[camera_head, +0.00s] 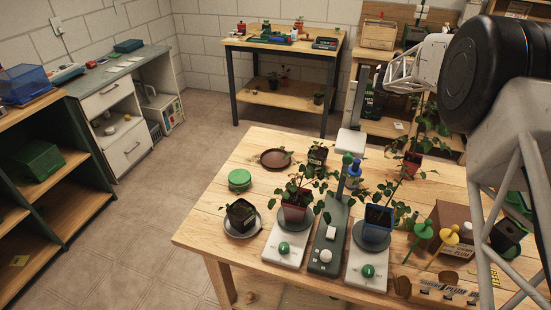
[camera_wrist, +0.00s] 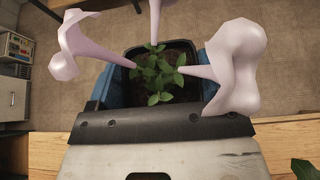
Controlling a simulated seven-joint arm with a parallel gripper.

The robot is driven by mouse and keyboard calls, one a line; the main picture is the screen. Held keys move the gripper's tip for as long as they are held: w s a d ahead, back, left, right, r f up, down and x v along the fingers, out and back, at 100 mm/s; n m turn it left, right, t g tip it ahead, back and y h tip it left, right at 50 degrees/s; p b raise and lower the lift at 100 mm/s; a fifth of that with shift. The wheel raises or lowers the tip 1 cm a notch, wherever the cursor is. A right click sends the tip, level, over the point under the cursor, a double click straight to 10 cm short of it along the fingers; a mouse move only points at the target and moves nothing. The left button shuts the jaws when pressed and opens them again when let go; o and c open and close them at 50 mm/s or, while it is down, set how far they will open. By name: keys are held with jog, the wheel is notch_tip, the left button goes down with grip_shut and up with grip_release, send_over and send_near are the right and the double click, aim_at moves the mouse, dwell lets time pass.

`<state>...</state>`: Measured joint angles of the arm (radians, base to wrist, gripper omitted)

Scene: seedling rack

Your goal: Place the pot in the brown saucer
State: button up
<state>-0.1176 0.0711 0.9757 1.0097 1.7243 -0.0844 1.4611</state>
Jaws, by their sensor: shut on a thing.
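The brown saucer (camera_head: 277,158) lies empty near the table's back left edge in the head view. My gripper (camera_wrist: 155,80) is shut on a dark, square-rimmed pot (camera_wrist: 133,60) in the wrist view. The pot holds soil and a small green seedling (camera_wrist: 157,78). Blue parts show at either side of the pot. In the head view my gripper (camera_head: 402,66) is high at the upper right, apart from the saucer. I cannot make out the held pot for certain in that view.
Potted plants stand in front, including a black pot (camera_head: 241,213), a red pot (camera_head: 295,211) and a blue pot (camera_head: 378,220). The table's left back corner is bare.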

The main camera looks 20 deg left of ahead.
jog(key=s+a+r, duration=0.5)
jog(key=a+r, duration=0.2)
jog(key=a, duration=0.1)
jog(key=s+a+r, duration=0.4)
jog(key=a+r, duration=0.3)
jog(key=a, duration=0.2)
send_over(275, 160)
notch_tip(275, 160, down, 22)
jog(key=shift+r, duration=0.15)
notch_tip(275, 160, down, 6)
jog(key=shift+d+f, duration=0.1)
jog(key=shift+f, duration=0.1)
jog(key=shift+f, duration=1.8)
